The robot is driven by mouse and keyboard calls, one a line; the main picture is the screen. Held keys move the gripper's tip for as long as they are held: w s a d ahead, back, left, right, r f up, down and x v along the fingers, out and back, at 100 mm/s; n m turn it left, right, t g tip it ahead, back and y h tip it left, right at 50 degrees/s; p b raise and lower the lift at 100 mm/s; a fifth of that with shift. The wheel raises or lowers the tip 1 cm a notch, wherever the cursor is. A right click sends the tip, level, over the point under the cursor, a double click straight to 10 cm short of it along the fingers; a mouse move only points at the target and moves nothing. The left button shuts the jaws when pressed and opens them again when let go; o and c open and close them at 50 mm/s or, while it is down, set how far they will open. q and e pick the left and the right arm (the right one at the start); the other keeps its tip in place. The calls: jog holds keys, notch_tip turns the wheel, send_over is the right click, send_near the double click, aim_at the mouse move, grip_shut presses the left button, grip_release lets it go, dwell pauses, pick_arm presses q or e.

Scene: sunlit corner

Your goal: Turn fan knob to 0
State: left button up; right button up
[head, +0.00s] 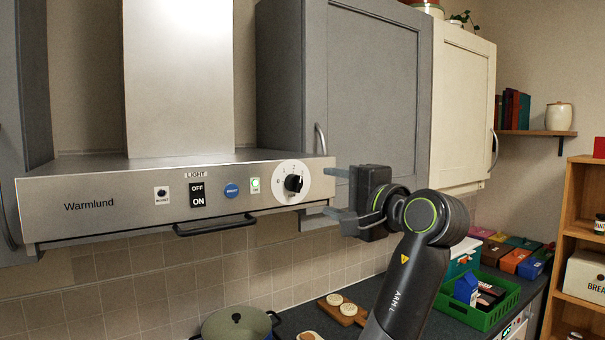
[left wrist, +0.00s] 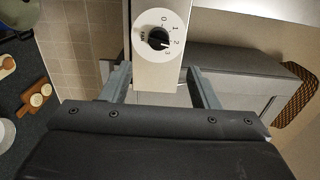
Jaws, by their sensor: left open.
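The fan knob (head: 293,183) is black on a round white dial at the right end of the range hood's front panel (head: 130,205). In the left wrist view the knob (left wrist: 158,39) shows with the numbers 0 to 3 around it. Its pale mark seems to point between 2 and 3, but it is small. My left gripper (head: 334,192) is open and empty, just right of the hood's end. In the left wrist view its fingers (left wrist: 162,84) are spread to either side of the panel's end, short of the knob. My right gripper is not in view.
Left of the knob are a green-lit switch (head: 255,185), a blue button (head: 231,190) and an ON/OFF light switch (head: 197,194). A dark bar handle (head: 215,226) sticks out below. A grey cabinet (head: 375,90) stands behind my gripper. A pot (head: 236,325) is below.

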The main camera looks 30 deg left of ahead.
aim_at(300, 185)
pick_arm(q)
jog(key=p+x, duration=0.4)
jog(key=x, duration=0.6)
jog(key=shift+r, duration=0.1)
jog(key=shift+w+a+f+p, duration=0.2)
jog(key=shift+a+p, duration=0.1)
jog(key=shift+a, duration=0.2)
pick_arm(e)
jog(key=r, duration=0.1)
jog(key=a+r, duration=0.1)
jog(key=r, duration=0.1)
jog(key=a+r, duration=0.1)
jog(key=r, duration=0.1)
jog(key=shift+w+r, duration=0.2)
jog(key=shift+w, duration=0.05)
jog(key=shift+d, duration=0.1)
pick_arm(q)
jog(key=shift+d, duration=0.1)
jog(key=c, duration=1)
jog(key=shift+o, duration=0.2)
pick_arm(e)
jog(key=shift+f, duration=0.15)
